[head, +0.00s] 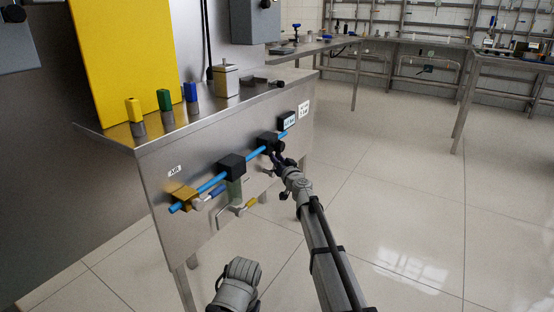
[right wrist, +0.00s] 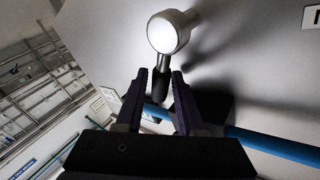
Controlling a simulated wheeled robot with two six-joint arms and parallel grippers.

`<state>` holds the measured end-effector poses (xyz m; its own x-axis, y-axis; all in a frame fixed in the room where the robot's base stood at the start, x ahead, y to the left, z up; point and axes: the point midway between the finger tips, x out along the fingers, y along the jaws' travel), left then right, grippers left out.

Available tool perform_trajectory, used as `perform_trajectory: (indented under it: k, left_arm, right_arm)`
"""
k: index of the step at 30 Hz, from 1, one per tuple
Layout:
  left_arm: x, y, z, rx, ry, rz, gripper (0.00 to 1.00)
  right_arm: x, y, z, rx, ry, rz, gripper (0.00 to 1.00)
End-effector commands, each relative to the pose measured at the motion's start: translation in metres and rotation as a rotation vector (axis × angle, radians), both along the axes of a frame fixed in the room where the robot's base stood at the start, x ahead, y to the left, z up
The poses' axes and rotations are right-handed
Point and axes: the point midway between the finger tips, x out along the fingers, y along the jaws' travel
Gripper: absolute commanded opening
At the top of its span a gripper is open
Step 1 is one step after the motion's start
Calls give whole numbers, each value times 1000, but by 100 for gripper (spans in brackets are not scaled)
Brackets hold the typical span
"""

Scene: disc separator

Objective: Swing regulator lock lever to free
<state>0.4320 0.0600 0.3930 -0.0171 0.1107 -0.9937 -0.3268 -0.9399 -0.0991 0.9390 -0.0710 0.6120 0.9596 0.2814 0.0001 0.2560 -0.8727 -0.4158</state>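The regulator is a black block (head: 266,140) on the blue air pipe, near the right end of the steel front panel. In the right wrist view a round metal knob (right wrist: 168,34) stands out from the panel. A short lever with a dark grip (right wrist: 163,82) hangs from it. My right gripper (right wrist: 160,76) has its two fingers apart, one on each side of the lever grip; I cannot see firm contact on both sides. It also shows small in the head view (head: 278,157), just below the regulator. My left gripper is out of view.
The blue pipe (head: 256,153) runs along the panel through a brass valve (head: 184,196) and another black block (head: 231,166) with a bowl below. Yellow, green and blue capped posts (head: 164,101) stand on the counter. The tiled floor to the right is clear.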

Motion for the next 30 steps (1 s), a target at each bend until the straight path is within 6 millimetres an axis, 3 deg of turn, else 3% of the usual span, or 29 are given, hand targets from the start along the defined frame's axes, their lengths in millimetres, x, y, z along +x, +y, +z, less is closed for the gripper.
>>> perform_trajectory:
  k: [5, 15, 30]
  left_arm:
    - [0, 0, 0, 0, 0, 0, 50]
    - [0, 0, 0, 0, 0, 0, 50]
    - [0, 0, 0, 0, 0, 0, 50]
  right_arm:
    - [-1, 0, 0, 0, 0, 0, 37]
    - [-1, 0, 0, 0, 0, 0, 0]
    - [-1, 0, 0, 0, 0, 0, 0]
